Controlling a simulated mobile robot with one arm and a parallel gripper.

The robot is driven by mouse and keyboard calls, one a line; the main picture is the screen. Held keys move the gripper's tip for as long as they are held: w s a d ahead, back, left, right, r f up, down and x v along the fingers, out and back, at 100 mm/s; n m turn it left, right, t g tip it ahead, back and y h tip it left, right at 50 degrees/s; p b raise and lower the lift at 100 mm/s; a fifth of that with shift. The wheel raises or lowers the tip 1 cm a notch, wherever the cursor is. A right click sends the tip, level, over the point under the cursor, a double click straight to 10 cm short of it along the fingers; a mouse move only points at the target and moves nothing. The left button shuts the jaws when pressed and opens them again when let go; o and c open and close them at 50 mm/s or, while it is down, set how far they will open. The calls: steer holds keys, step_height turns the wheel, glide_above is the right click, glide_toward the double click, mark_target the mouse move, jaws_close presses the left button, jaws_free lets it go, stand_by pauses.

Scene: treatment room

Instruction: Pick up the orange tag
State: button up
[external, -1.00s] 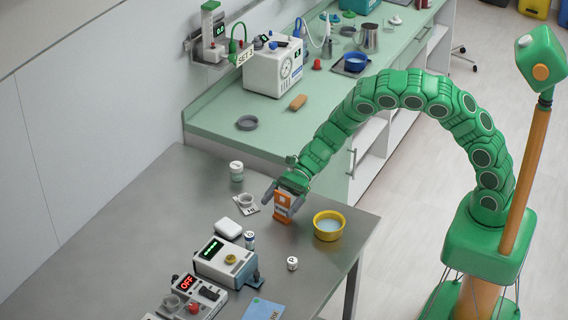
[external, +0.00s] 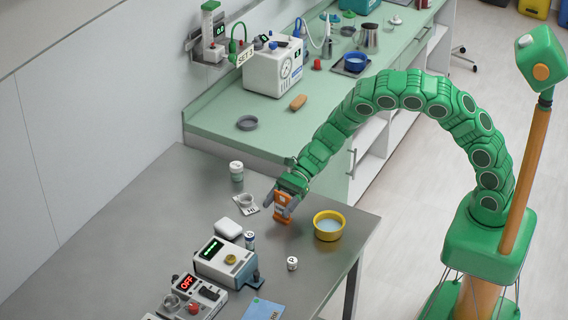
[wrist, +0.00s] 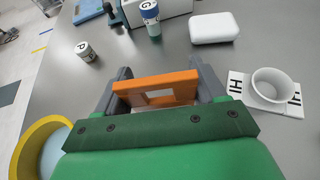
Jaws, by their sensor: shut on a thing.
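The orange tag (external: 283,208) has a pale window in its face. It stands between the two grey fingers of my gripper (external: 284,202), over the steel table left of the yellow bowl. In the wrist view the tag (wrist: 156,88) spans the gap between the fingers of my gripper (wrist: 155,85), which are shut on its two ends. Its lower part is partly hidden by the green gripper body in the wrist view. I cannot tell whether its bottom edge touches the table.
A yellow bowl (external: 316,230) with pale blue contents is close at the right. A small cup (wrist: 272,83) on a marked card is at the other side. A blue-capped vial (wrist: 151,22), a small white jar (wrist: 86,51) and a white box (wrist: 213,28) stand beyond.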

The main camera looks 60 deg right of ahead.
steer(key=shift+r, duration=0.15)
steer(key=shift+r, duration=0.2)
steer(key=s+d+r, duration=0.6)
steer(key=s+r, duration=0.6)
steer(key=shift+s+r, duration=0.15)
steer(key=shift+s, duration=0.1)
